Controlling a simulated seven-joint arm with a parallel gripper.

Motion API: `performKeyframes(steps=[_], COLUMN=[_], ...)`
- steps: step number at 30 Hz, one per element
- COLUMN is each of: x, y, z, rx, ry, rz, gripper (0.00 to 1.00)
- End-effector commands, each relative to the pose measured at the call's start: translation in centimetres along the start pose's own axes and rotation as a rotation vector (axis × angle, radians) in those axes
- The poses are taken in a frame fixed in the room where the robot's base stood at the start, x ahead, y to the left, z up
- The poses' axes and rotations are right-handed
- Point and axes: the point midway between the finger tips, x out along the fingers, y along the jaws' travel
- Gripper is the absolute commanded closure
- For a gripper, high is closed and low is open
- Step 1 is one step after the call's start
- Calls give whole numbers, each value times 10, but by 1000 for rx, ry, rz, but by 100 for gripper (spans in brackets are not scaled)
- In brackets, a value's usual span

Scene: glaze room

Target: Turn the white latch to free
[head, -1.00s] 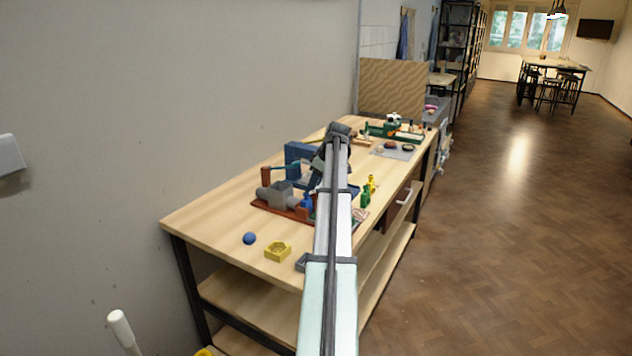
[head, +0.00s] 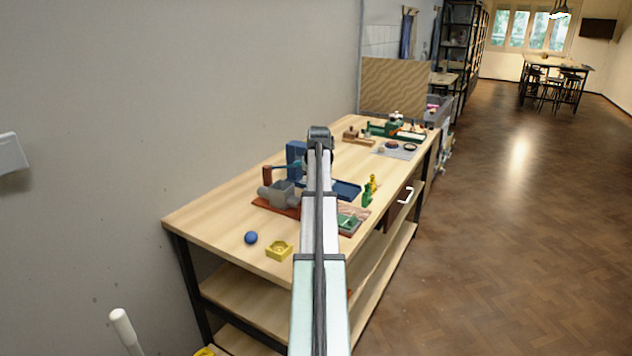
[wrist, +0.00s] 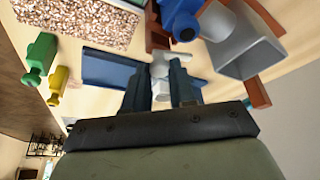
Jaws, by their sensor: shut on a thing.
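The white latch (wrist: 161,70) shows in the wrist view between and just beyond my fingertips, with a pale part reaching out to the right of the right finger. My gripper (wrist: 159,77) is shut on the latch, one dark blue finger on each side of it. The fingers cover part of the latch, so I cannot tell its exact angle. In the head view my own arm hides the gripper and the latch.
A grey hollow block (wrist: 243,42) and a blue part (wrist: 180,20) stand close by in the wrist view. A blue tray (wrist: 112,69), green figure (wrist: 40,58) and yellow figure (wrist: 60,84) lie left. A blue ball (head: 251,238) and yellow block (head: 279,250) sit at the table's near end.

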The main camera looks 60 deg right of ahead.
Motion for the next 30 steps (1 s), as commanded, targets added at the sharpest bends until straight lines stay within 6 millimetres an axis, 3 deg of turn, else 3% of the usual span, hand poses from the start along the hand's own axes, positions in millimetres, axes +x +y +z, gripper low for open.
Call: performKeyframes(steps=[12, 30], x=[0, 0], y=[-3, -2], z=[0, 0], rx=[219, 272], ry=[-1, -1], rz=[91, 113], gripper=[100, 100])
